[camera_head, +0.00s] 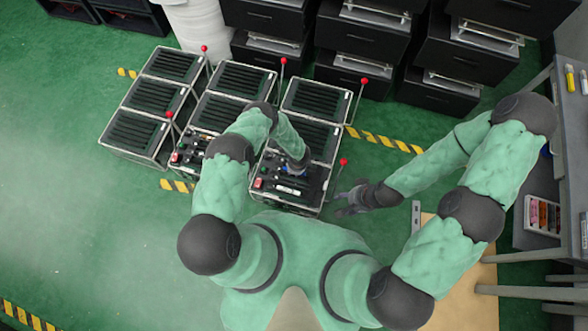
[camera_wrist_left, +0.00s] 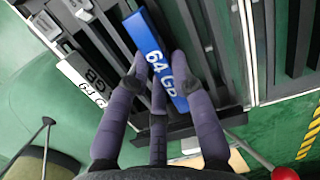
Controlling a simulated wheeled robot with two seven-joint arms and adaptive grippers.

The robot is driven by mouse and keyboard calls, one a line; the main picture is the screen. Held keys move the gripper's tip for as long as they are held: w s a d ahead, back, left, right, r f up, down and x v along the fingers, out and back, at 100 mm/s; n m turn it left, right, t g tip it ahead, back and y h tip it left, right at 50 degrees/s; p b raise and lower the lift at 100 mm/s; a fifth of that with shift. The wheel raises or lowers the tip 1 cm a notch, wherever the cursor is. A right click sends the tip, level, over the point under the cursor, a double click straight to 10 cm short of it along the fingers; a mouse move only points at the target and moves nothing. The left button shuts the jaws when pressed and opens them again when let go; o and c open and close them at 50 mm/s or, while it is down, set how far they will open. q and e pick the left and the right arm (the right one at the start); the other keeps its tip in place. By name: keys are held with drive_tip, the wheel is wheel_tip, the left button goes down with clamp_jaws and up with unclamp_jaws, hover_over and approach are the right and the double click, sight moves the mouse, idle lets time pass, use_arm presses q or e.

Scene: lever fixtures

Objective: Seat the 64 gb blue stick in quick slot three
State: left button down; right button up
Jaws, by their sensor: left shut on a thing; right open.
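The blue stick marked 64 GB (camera_wrist_left: 147,38) is held between the fingers of my left gripper (camera_wrist_left: 160,75) in the left wrist view. It lies over a dark slotted rack (camera_wrist_left: 215,45); I cannot tell whether it sits in a slot. In the head view my left gripper (camera_head: 293,168) is low over the front right fixture (camera_head: 318,207), and the stick is mostly hidden under it. A white stick marked 64 GB (camera_wrist_left: 84,80) lies beside the blue one. My right gripper (camera_head: 350,203) is open and empty, right of that fixture. Slot numbers are not readable.
Several slotted black racks in metal frames (camera_head: 150,75) stand on the green floor. Levers with red knobs (camera_head: 343,161) rise beside them; one knob (camera_wrist_left: 285,173) is near my left gripper. Black drawers (camera_head: 360,40) line the back. A grey shelf unit (camera_head: 540,215) stands right.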

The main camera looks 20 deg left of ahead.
use_arm(q)
drive_tip(key=shift+f, duration=0.55)
drive_tip(key=c, duration=1)
unclamp_jaws()
drive_tip(key=shift+r, duration=0.55)
wheel_tip(320, 180, up, 11)
drive_tip(key=d, duration=0.1)
drive_tip(key=shift+d, duration=0.2)
drive_tip(key=shift+s+f, duration=0.1)
